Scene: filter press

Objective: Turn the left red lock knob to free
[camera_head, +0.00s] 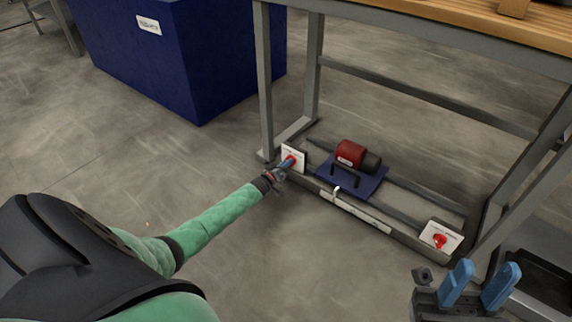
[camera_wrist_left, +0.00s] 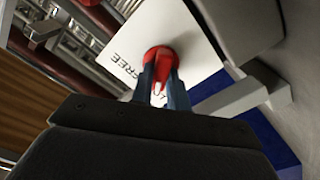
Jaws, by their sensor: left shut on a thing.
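The left red lock knob (camera_wrist_left: 160,62) sits on a white plate (camera_wrist_left: 180,30) marked "FREE" in the left wrist view. In the head view that plate (camera_head: 293,157) stands at the left end of the low frame under the bench. My left gripper (camera_head: 287,165) is at this knob, and its blue fingers (camera_wrist_left: 160,88) are shut on the knob's handle. The fingers hide part of the knob and lettering. My right gripper (camera_head: 480,286) is open and empty at the lower right, with its two blue fingers apart.
A second red knob (camera_head: 439,241) is on a white plate at the frame's right end. A red and black motor (camera_head: 357,154) sits on a blue plate (camera_head: 365,183) with a dark handle between rails. Bench legs (camera_head: 264,80) stand close to my left arm. A blue box (camera_head: 195,50) stands behind.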

